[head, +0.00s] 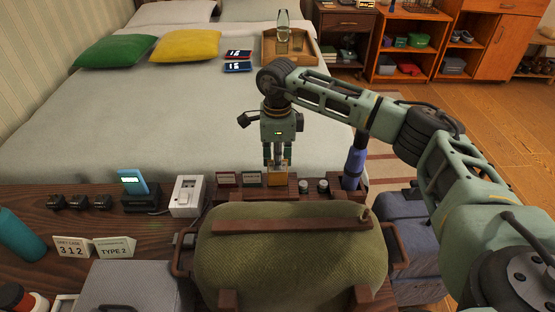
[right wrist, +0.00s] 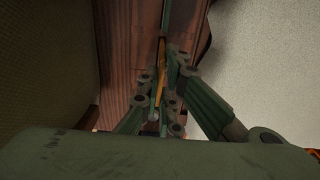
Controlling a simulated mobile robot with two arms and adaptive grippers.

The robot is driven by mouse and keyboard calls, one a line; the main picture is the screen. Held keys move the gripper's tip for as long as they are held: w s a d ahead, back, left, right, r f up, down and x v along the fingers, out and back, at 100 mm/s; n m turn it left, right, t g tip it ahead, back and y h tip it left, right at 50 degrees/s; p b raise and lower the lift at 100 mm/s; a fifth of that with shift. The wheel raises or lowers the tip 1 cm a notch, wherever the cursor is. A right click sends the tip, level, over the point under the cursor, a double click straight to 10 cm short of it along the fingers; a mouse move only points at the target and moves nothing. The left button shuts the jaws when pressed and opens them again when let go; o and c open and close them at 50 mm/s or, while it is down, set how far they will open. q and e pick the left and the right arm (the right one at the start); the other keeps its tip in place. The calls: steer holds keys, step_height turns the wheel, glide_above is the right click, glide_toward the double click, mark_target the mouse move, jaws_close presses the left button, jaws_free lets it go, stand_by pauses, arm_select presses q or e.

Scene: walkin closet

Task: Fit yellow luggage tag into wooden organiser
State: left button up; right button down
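The yellow luggage tag (head: 278,180) is upright at the wooden organiser (head: 248,197), to the right of two small dark tags (head: 228,180). My right gripper (head: 276,165) points down from above and is shut on the tag. In the right wrist view the tag (right wrist: 162,55) shows edge-on as a thin yellow strip between the fingers, over the reddish wood (right wrist: 128,45) of the organiser. The tag's lower edge is at the wood, but I cannot tell how deep it sits in a slot. My left gripper is not in view.
A green bag (head: 290,255) stands close in front of the organiser and hides part of it. Dark round knobs (head: 314,186) and a blue bottle-like object (head: 353,165) are to the right. A white switch box (head: 187,196) is left. The bed (head: 185,120) lies behind.

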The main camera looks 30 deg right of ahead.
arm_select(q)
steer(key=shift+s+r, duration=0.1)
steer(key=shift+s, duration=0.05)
arm_select(e)
steer(key=shift+f, duration=0.1)
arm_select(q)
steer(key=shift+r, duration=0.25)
arm_select(e)
steer(key=shift+f, duration=0.1)
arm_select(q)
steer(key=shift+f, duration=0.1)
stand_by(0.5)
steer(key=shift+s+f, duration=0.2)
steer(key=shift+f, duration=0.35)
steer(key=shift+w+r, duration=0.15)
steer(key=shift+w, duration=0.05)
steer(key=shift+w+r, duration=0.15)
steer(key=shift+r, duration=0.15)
arm_select(e)
steer(key=shift+f, duration=0.2)
